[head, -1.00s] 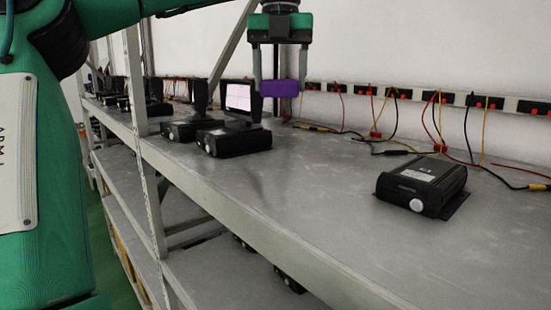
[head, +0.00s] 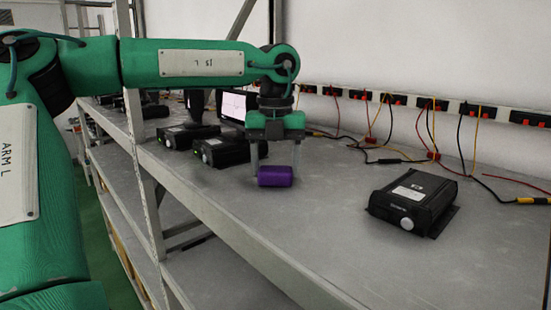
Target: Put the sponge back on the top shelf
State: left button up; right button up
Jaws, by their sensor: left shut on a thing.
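The purple sponge (head: 275,177) is held low over the grey top shelf (head: 330,235), between the black boxes on the left and the single box on the right. My left gripper (head: 274,165) points down and is shut on the sponge, with a finger at each end. The sponge is at or very near the shelf surface; I cannot tell whether it touches. My right gripper is not in view.
A black box (head: 412,203) sits on the right of the shelf. Black boxes with a screen (head: 233,106) stand left of the gripper. Cables (head: 385,155) hang from a socket strip along the wall. A metal post (head: 137,130) rises at the shelf's front left. Bare shelf lies around the sponge.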

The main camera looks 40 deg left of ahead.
aim_at(276, 167)
pick_arm(q)
jog(key=shift+d+f, duration=0.1)
jog(key=o, duration=0.9)
jog(key=shift+o, duration=0.3)
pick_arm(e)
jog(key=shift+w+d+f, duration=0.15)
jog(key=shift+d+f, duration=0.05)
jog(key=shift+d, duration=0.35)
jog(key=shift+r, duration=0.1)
pick_arm(q)
jog(key=shift+r, duration=0.3)
notch_tip(276, 167, up, 12)
jog(key=b, duration=0.3)
jog(key=shift+b, duration=0.4)
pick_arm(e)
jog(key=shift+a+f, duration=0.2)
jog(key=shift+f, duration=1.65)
pick_arm(q)
jog(key=shift+f, duration=0.2)
